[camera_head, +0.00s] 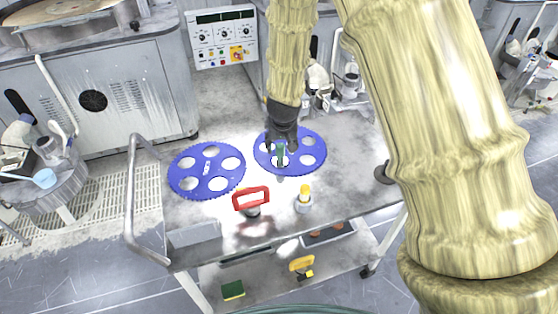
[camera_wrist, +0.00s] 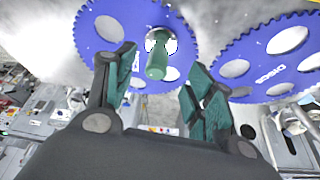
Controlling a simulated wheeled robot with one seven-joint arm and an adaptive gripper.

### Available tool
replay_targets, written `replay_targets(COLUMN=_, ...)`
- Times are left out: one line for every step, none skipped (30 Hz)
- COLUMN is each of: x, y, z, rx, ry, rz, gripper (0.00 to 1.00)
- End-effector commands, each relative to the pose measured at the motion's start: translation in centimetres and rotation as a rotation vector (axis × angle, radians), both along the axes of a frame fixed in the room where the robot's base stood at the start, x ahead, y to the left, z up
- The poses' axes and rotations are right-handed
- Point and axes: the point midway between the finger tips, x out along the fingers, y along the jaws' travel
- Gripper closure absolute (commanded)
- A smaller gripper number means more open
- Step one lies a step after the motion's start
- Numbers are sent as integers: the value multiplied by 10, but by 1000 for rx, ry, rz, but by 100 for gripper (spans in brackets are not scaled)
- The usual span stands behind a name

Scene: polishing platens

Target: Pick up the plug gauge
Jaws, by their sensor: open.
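The plug gauge (camera_head: 281,152) appears to be the green cylinder with a pale metal end at the right blue disc. In the wrist view the plug gauge (camera_wrist: 157,62) is seen nearly end-on in front of a hole of a blue disc (camera_wrist: 101,52). My gripper (camera_head: 282,147) hangs over the right blue disc (camera_head: 310,139) with its fingers down near the gauge. In the wrist view my gripper (camera_wrist: 160,72) is open, with green pads on both sides of the gauge and gaps visible. Whether the gauge sits in the hole I cannot tell.
Another blue disc (camera_head: 227,181) lies left on the grey cart top (camera_head: 345,150). A red-handled tool (camera_head: 251,198) and a yellow-topped bottle (camera_head: 304,201) stand in front of the gripper. A metal rail (camera_head: 130,205) rises at the cart's left end. A control box (camera_head: 222,37) stands behind.

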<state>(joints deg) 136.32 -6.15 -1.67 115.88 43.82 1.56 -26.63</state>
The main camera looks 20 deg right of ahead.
Motion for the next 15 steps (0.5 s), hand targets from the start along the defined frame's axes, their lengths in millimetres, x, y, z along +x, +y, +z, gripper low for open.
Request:
replay_targets(x=2, y=-1, z=-4, rx=1, ry=2, rz=-2, gripper=46)
replay_targets(x=3, y=-1, z=-6, rx=1, ry=1, rz=-2, gripper=46)
replay_targets(x=4, y=-2, z=-10, rx=1, ry=1, rz=-2, gripper=46)
replay_targets(x=5, y=-2, z=-13, rx=1, ry=2, rz=-2, gripper=46)
replay_targets(x=6, y=-2, z=-17, rx=1, ry=3, rz=-1, gripper=46)
replay_targets(x=8, y=-3, z=-20, rx=1, ry=2, rz=-2, gripper=46)
replay_targets(x=10, y=-3, z=-23, rx=1, ry=2, rz=-1, gripper=46)
replay_targets(x=11, y=-3, z=-26, rx=1, ry=2, rz=-1, gripper=46)
replay_targets(x=13, y=-3, z=-30, rx=1, ry=1, rz=-1, gripper=46)
replay_targets(x=14, y=-3, z=-32, rx=1, ry=1, rz=0, gripper=46)
replay_targets(x=15, y=-3, z=-35, rx=1, ry=2, rz=0, gripper=46)
replay_targets(x=16, y=-3, z=-38, rx=1, ry=2, rz=1, gripper=46)
replay_targets(x=17, y=-3, z=-39, rx=1, ry=2, rz=1, gripper=46)
replay_targets(x=18, y=-3, z=-41, rx=1, ry=1, rz=1, gripper=46)
replay_targets(x=19, y=-3, z=-42, rx=1, ry=0, rz=1, gripper=46)
